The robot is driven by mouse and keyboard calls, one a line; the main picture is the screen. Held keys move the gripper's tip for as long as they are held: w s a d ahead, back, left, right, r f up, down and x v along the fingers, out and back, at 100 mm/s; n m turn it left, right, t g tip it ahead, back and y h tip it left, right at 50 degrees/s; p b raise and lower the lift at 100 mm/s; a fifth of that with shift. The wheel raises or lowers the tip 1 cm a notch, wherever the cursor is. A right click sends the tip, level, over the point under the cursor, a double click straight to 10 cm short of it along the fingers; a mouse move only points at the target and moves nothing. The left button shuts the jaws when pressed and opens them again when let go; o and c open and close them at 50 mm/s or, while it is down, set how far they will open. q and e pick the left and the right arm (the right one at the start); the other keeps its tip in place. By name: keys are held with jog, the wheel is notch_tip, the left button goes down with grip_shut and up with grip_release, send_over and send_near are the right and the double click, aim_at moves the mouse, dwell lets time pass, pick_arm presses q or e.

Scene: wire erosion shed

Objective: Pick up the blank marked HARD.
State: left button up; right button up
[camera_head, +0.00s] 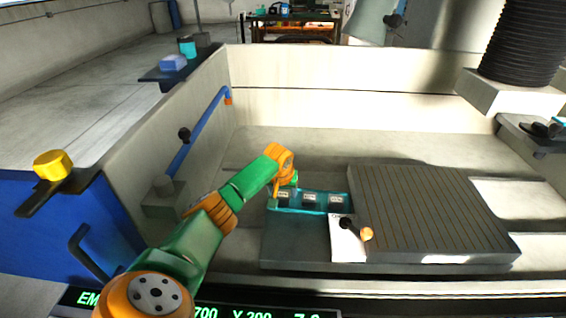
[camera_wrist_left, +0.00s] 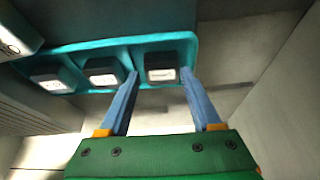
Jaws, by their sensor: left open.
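A teal tray (camera_head: 311,212) holds three dark blanks in a row, each with a small pale label whose lettering I cannot read, so I cannot tell which is HARD. They are the left blank (camera_head: 283,198), the middle blank (camera_head: 309,199) and the right blank (camera_head: 337,200). My left gripper (camera_head: 286,188) is over the tray's left end. In the left wrist view, the blue fingers of my left gripper (camera_wrist_left: 160,74) are open, one toward each side of the end blank (camera_wrist_left: 162,66). Contact is not clear. The other two blanks (camera_wrist_left: 103,72) are left of the fingers there.
A grooved grey plate (camera_head: 430,210) lies right of the tray. A white card (camera_head: 346,243) and an orange-knobbed lever (camera_head: 367,234) are in front. A blue pipe (camera_head: 195,135) runs along the left tank wall (camera_head: 150,125). The tank floor behind the tray is clear.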

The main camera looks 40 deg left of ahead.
pick_arm(q)
jog(key=shift+w+a+f, duration=0.2)
jog(key=shift+a+f, duration=0.1)
jog(key=shift+f, duration=0.2)
jog(key=shift+w+a+f, duration=0.2)
jog(key=shift+a+f, duration=0.05)
jog(key=shift+f, duration=0.2)
jog(key=shift+s+d+r, duration=0.1)
jog(key=shift+d+r, duration=0.05)
jog(key=c, duration=0.4)
grip_shut()
jog(key=shift+r, duration=0.1)
